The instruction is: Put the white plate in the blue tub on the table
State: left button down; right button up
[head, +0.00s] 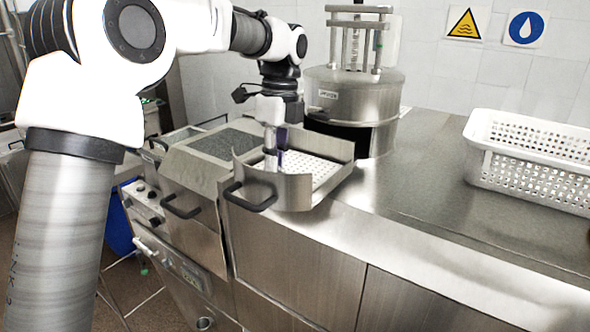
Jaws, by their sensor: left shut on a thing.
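My left gripper (271,158) reaches down into the steel-walled tray (290,190) on the counter. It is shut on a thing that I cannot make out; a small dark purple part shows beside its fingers. A white perforated surface (318,172) lies inside the tray, right of the gripper. I cannot tell whether it is a plate or the tray's floor. No plain white plate is clearly visible. A blue object (122,218) like a tub shows low at the left, partly hidden behind my left arm, below counter height. My right gripper is not in view.
A white perforated basket (530,160) stands on the steel counter (425,185) at the right. A steel cylindrical vessel (352,100) stands behind the tray. Black handles (250,198) stick out in front. The counter between tray and basket is clear.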

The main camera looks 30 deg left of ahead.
pick_arm(q)
jog(key=shift+w+r, duration=0.1)
jog(key=shift+w, duration=0.05)
jog(key=shift+r+p, duration=0.3)
jog(key=shift+p, duration=0.1)
jog(key=shift+r+p, duration=0.95)
jog(key=shift+r, duration=2.9)
